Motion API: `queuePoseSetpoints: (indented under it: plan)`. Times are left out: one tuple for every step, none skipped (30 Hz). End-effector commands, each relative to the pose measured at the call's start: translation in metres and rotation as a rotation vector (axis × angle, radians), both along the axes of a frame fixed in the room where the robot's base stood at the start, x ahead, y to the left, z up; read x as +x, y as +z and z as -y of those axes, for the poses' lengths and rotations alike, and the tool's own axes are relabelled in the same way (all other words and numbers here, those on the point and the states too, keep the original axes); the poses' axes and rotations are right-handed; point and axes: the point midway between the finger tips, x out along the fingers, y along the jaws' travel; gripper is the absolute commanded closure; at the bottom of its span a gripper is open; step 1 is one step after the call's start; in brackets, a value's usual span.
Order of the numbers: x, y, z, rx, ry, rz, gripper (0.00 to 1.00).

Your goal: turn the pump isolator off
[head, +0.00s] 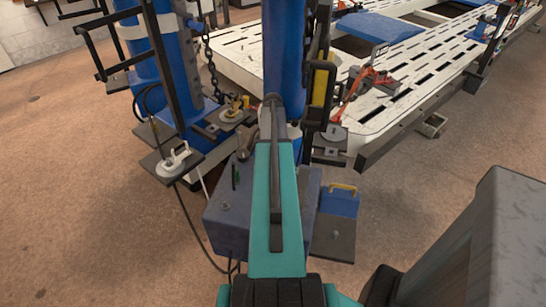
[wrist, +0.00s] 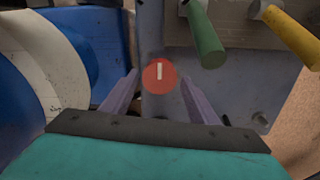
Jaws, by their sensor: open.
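In the wrist view, a round red knob (wrist: 159,77) with a short upright white mark sits in front of a grey-blue panel (wrist: 165,25). I take it for the pump isolator. My gripper (wrist: 160,88) is open, with one purple-grey finger to the left of the knob and one to its right. Gaps show on both sides, and the knob is not gripped. How far the fingertips are from it in depth I cannot tell. In the head view my teal arm reaches forward; I cannot make out the knob or my fingers there.
A green handle (wrist: 206,38) and a yellow handle (wrist: 290,35) stick out at the upper right, close to my right finger. A blue cylinder with a white band (wrist: 35,85) is at the left. A white slotted table (head: 420,75) stands at the back right in the head view.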

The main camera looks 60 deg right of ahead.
Motion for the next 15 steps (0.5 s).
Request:
queuePoseSetpoints:
  plan:
    - [0.000, 0.006, 0.000, -0.001, 0.000, 0.001, 0.46]
    - [0.000, 0.009, 0.000, -0.002, 0.000, 0.001, 0.46]
    - [0.000, 0.015, 0.000, -0.002, 0.000, 0.001, 0.46]
    - [0.000, 0.019, 0.000, -0.002, 0.000, 0.001, 0.46]
    - [0.000, 0.022, 0.000, -0.002, 0.000, 0.000, 0.46]
    - [0.000, 0.027, 0.000, -0.002, 0.000, 0.000, 0.46]
    - [0.000, 0.031, 0.000, -0.002, 0.000, 0.000, 0.46]
    - [0.000, 0.035, 0.000, -0.002, 0.000, 0.000, 0.46]
    - [0.000, 0.040, 0.000, -0.002, 0.000, 0.000, 0.46]
    - [0.000, 0.043, 0.000, -0.002, 0.000, 0.000, 0.46]
    - [0.000, 0.047, 0.000, -0.002, 0.000, 0.000, 0.46]
    - [0.000, 0.052, 0.000, -0.002, 0.000, 0.000, 0.46]
    - [-0.001, 0.056, 0.000, -0.002, 0.000, 0.000, 0.46]
    - [-0.001, 0.060, 0.000, -0.002, 0.000, 0.000, 0.46]
    - [-0.001, 0.064, 0.000, -0.002, 0.000, 0.000, 0.46]
